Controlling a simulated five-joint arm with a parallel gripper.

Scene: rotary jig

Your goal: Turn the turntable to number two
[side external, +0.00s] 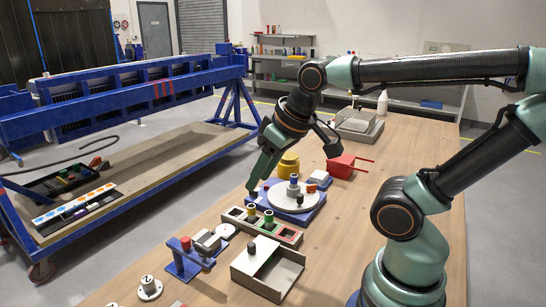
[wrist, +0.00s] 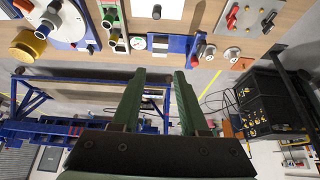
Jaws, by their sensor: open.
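The turntable (side external: 309,207) is a white disc on a blue base in the middle of the bench. No number on the disc is readable. It also shows at the upper left of the wrist view (wrist: 65,30), cut off by the frame. My gripper (wrist: 160,72) is open, with two green fingers and nothing between them. In the side view my gripper (side external: 253,186) points down by the turntable's left edge; in the wrist view the fingers are apart from the disc.
The bench's right side is mostly clear.

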